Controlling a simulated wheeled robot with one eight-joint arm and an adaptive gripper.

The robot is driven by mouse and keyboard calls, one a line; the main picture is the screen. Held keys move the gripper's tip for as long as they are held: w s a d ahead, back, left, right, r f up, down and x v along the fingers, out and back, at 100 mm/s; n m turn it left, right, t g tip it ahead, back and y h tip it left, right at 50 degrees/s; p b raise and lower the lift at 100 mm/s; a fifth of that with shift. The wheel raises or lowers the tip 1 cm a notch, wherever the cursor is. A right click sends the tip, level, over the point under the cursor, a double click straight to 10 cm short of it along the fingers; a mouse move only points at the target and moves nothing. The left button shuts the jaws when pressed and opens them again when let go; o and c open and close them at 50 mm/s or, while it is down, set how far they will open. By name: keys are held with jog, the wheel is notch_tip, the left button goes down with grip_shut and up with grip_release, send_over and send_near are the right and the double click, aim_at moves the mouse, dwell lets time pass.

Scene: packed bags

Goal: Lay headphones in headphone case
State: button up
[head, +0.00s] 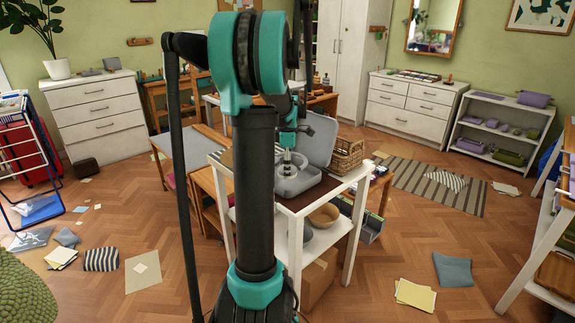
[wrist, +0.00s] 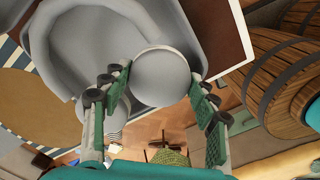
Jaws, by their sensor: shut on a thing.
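The grey headphone case (head: 294,184) lies open on the white table, its lid (head: 320,136) raised at the back right. My gripper (head: 288,150) hangs over the case, partly hidden by my arm. The pale grey headphones (head: 288,166) are below it, small in the head view. In the wrist view my gripper (wrist: 160,84) has its green-padded fingers on either side of a round pale ear cup (wrist: 163,77). The case's moulded interior (wrist: 95,45) shows behind it. I cannot tell whether the headphones touch the case.
The white table (head: 345,183) has a brown top. A bowl (head: 324,215) sits on the lower shelf. Cushions and papers (head: 415,294) lie on the floor.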

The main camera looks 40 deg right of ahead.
aim_at(288, 187)
jog(key=shift+f, duration=2.2)
jog(key=shift+f, duration=0.4)
jog(key=o, duration=1.4)
jog(key=shift+c, duration=1.3)
jog(key=shift+r, duration=0.15)
jog(key=shift+r, duration=1.4)
